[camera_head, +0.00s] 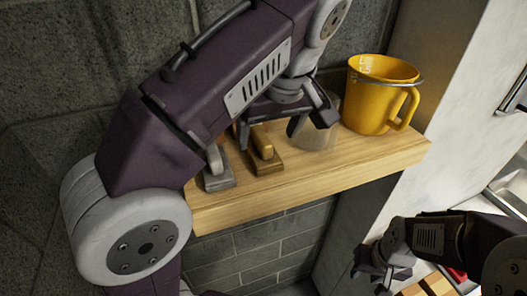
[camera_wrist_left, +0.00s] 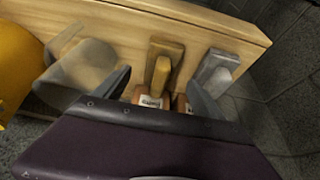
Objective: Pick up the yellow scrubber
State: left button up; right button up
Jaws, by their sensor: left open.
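The yellow scrubber (camera_head: 262,146) stands on the wooden shelf, a brownish block with a lighter yellow handle. In the left wrist view the yellow scrubber (camera_wrist_left: 162,68) lies beyond and between my two fingers. My left gripper (camera_head: 270,127) is open and empty above the shelf, close to the scrubber; its fingers also show in the left wrist view (camera_wrist_left: 160,95). Part of the scrubber is hidden behind the gripper in the head view. My right gripper (camera_head: 375,271) is low at the right, away from the shelf; its jaw opening is unclear.
A similar grey scrubber (camera_head: 217,170) stands just left of the yellow one. A translucent container (camera_head: 319,137) stands right of it, and a yellow pitcher (camera_head: 371,95) farther right. The wooden shelf (camera_head: 340,172) has bare room along its front edge. A stone wall is behind.

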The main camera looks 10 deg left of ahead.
aim_at(261, 135)
pick_arm(q)
jog(key=shift+w+a+f, duration=1)
jog(key=shift+w+f, duration=0.1)
jog(key=shift+w, duration=0.15)
jog(key=shift+p+x, duration=0.35)
jog(key=shift+x, duration=0.7)
jog(key=shift+s+d+f, duration=0.2)
jog(key=shift+s+f, duration=0.05)
jog(key=shift+f, duration=0.2)
jog(key=shift+s+d+f, duration=0.1)
jog(key=shift+s+d, duration=0.05)
jog(key=shift+s, duration=0.1)
jog(key=shift+w, duration=0.1)
pick_arm(e)
jog(key=shift+w+a+r, duration=0.25)
jog(key=shift+w+r, duration=0.05)
jog(key=shift+w, duration=0.05)
